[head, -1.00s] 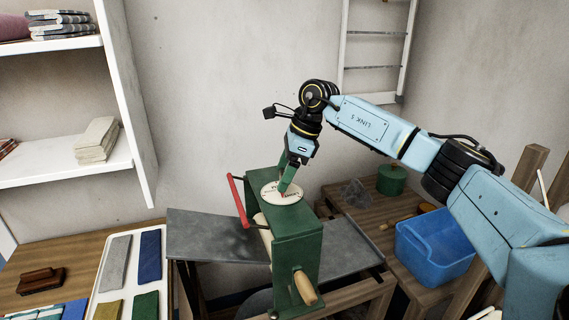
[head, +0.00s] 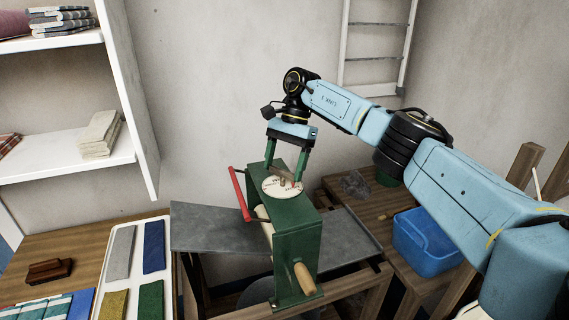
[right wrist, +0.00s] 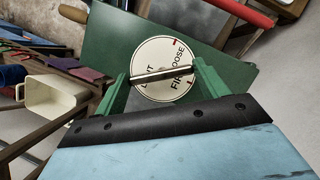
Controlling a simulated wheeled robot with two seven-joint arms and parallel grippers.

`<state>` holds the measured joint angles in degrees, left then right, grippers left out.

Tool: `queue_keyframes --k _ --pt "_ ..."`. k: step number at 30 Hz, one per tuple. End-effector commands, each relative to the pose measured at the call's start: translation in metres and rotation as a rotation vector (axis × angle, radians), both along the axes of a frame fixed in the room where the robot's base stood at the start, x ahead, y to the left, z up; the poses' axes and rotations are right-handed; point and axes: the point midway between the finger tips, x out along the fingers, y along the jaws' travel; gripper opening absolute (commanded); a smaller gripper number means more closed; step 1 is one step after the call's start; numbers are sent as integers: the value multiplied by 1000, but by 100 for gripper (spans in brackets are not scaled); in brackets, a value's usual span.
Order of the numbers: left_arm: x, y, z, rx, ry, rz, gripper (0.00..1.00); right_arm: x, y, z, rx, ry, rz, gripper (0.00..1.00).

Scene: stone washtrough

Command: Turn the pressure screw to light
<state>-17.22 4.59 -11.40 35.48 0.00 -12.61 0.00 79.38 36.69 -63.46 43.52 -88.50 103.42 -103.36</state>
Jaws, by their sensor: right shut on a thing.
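The green wringer (head: 296,240) stands on a wooden frame. On its top is a round pale dial (head: 271,188); it also shows in the right wrist view (right wrist: 150,55), lettered LOOSE, FIRM and, partly covered, LIGHT. The pressure screw's metal crossbar (right wrist: 160,74) lies across the dial's middle. My right gripper (head: 284,176) reaches down from above. In the right wrist view its green fingers (right wrist: 162,76) are at the two ends of the crossbar, shut on it. I cannot tell which word the screw points to. My left gripper is not in view.
A red lever (head: 240,194) and a wooden handle (head: 304,279) stick out from the wringer. Grey boards (head: 205,228) extend either side. A blue tub (head: 425,242) stands right. A white tray (head: 107,250) with folded cloths lies left, below white shelves (head: 60,163).

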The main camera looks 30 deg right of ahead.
Motion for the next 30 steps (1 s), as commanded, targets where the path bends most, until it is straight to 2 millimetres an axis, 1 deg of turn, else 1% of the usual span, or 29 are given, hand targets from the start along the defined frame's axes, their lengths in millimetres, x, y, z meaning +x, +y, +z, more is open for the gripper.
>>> queue_keyframes --k 4,10,27,28,30 --pt "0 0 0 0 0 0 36 1 1 0 0 -2 84 50" --pt "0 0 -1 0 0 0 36 1 1 0 0 -3 155 50" --pt "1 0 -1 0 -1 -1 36 1 1 0 -1 -2 186 50" --pt "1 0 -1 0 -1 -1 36 1 1 0 -1 -2 186 74" --pt "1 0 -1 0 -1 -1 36 1 1 0 -1 -3 185 83"
